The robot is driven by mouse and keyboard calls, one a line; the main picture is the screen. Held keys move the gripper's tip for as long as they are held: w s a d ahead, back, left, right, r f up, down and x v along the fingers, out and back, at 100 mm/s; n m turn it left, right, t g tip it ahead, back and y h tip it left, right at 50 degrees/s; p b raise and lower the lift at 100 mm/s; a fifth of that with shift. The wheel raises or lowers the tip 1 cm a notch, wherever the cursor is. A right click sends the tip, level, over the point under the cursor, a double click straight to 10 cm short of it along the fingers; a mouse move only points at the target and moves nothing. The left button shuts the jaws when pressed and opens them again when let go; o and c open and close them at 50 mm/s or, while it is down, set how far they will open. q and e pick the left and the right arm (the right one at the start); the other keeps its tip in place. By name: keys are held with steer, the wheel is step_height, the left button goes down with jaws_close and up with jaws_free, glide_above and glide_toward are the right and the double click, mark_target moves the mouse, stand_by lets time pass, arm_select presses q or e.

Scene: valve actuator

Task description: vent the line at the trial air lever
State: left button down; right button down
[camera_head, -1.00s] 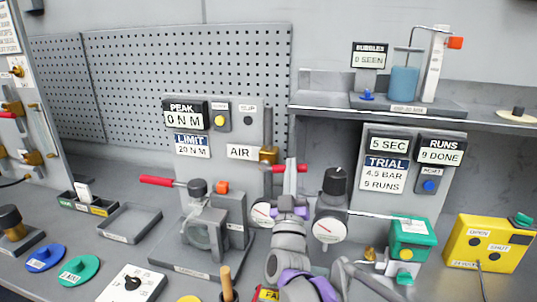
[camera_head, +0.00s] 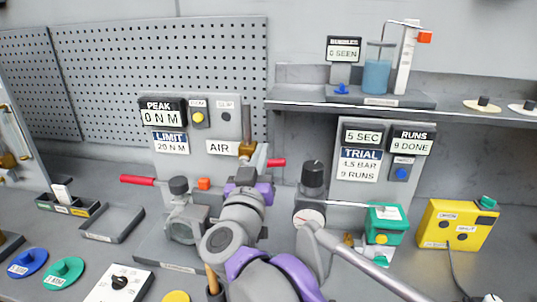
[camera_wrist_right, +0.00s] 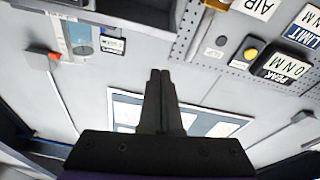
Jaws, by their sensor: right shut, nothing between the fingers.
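My right gripper (camera_head: 261,152) is shut and empty. In the right wrist view the closed fingers (camera_wrist_right: 160,78) point up the picture, with the AIR label (camera_wrist_right: 262,8) at upper right; the lever is not clear there. My left gripper is not in view.
A second red handle (camera_head: 137,180) projects at left. The trial sign (camera_head: 361,163) reads 4.5 bar. A green box (camera_head: 384,226) and a yellow box (camera_head: 458,224) stand at right. A shelf (camera_head: 400,101) overhangs the right side.

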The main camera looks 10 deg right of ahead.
steer(key=s+a+f+g, duration=0.1)
steer(key=s+f+g, duration=0.1)
steer(key=s, duration=0.1)
steer(key=y+p, duration=0.1)
glide_above(273, 161)
steer(key=s+a, duration=0.3)
steer(key=s, duration=0.1)
steer(key=shift+w+d+f, duration=0.25)
steer(key=shift+w+f, duration=0.05)
steer(key=shift+f, duration=0.4)
steer(key=shift+w+d+f, duration=0.25)
steer(key=shift+w+f, duration=0.1)
steer(key=shift+f, duration=0.3)
steer(key=shift+w+d+f, duration=0.25)
steer(key=shift+w+f, duration=0.05)
steer(key=shift+f, duration=0.4)
steer(key=shift+d+f, duration=0.15)
steer(key=shift+f, duration=0.25)
steer(key=shift+s+d+f+m+b, duration=0.1)
steer(key=shift+d+f+m+b, duration=0.05)
steer(key=shift+f+m+b, duration=0.3)
steer(key=shift+s, duration=0.1)
steer(key=shift+r, duration=0.1)
